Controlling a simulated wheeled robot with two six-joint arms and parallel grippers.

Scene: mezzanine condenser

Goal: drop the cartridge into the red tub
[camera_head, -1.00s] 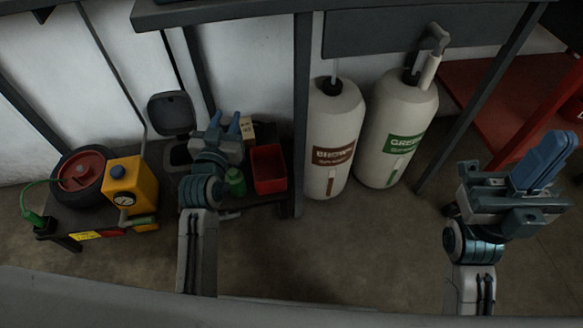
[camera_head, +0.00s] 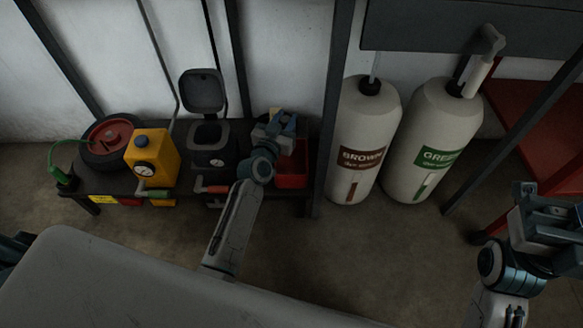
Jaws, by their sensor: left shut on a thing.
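The red tub (camera_head: 292,176) stands at the right end of the low dark bench, partly hidden by my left gripper. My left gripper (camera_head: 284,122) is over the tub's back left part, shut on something. The thing in its jaws is hidden by the gripper, so I cannot make out the cartridge. My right gripper (camera_head: 548,208) is at the right edge, far from the tub; its finger gap is not clear.
A black canister (camera_head: 211,160) with its lid (camera_head: 202,91) raised stands left of the tub. A dark post (camera_head: 325,150) and two large white cylinders, BROWN (camera_head: 358,130) and GREEN (camera_head: 428,125), stand right of the tub.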

